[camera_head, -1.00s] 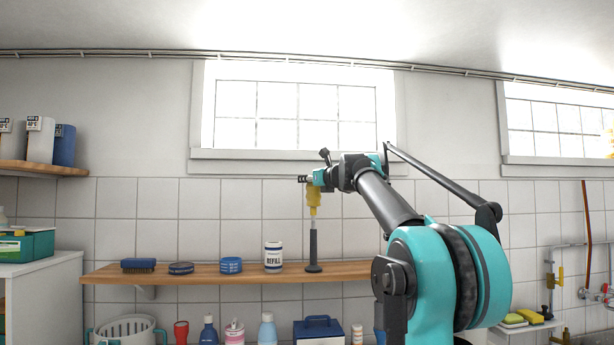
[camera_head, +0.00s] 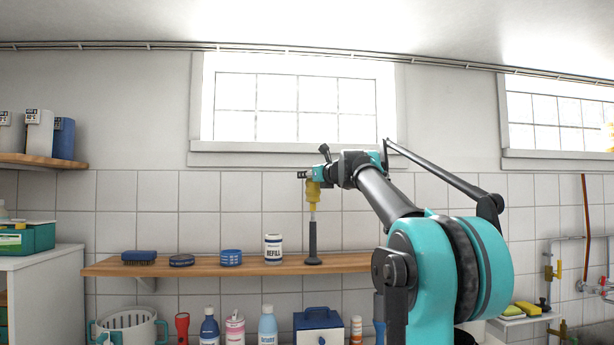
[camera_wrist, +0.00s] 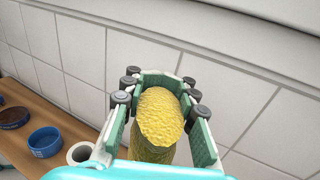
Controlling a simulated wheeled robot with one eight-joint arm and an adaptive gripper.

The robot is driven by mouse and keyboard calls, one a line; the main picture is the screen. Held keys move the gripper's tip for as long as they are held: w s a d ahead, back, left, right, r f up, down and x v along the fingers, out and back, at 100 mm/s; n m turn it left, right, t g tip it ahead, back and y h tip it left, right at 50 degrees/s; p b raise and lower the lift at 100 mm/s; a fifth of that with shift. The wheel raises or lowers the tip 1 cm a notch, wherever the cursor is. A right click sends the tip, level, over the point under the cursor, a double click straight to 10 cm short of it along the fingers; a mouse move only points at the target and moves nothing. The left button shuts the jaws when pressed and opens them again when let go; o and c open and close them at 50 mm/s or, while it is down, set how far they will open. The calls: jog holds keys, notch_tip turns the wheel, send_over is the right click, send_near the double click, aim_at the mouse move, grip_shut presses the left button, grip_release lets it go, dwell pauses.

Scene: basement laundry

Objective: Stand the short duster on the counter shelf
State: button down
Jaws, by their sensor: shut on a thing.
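The short duster has a yellow fluffy head (camera_head: 313,194) at the top and a dark handle (camera_head: 313,240) with a round base below. It stands upright, with its base at the wooden counter shelf (camera_head: 190,268), to the right of the REFILL tub. I cannot tell for sure whether the base bears fully on the wood. My gripper (camera_head: 312,175) is at the top of the duster, shut on the yellow head. In the wrist view the yellow head (camera_wrist: 160,118) sits between the teal fingers, which hide its sides; the handle is hidden there.
The REFILL tub (camera_head: 273,249), a blue tin (camera_head: 231,257), a dark round tin (camera_head: 181,260) and a blue brush (camera_head: 139,257) stand left on the shelf. Bottles and a blue box (camera_head: 318,322) are below. The window ledge is above my gripper.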

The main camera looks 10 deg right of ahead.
jog(key=shift+f, duration=0.6)
jog(key=c, duration=1.1)
grip_release()
jog(key=shift+s, duration=0.1)
jog(key=v, duration=1.2)
